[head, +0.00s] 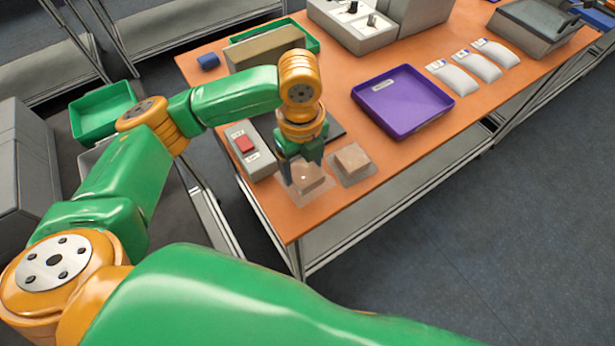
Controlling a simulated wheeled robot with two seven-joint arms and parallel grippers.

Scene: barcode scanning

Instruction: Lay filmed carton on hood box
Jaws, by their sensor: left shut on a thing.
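My left gripper (304,168) points down near the front left edge of the orange table (300,222). It is shut on a small brown carton in clear film (309,180), at or just above the table top; I cannot tell if it touches. A second filmed carton (352,160) lies just right of it, apart from the gripper. I cannot tell for sure which thing is the hood box; a grey box with knobs on top (350,28) stands at the back of the table. My right gripper is not in view.
A purple tray (403,103) lies mid-table, with several white pouches (478,67) beyond it. A grey box with a red button (248,150) is left of the gripper. A beige block (262,50) and green tray (312,38) are behind. The dark-topped grey unit (535,28) stands far right.

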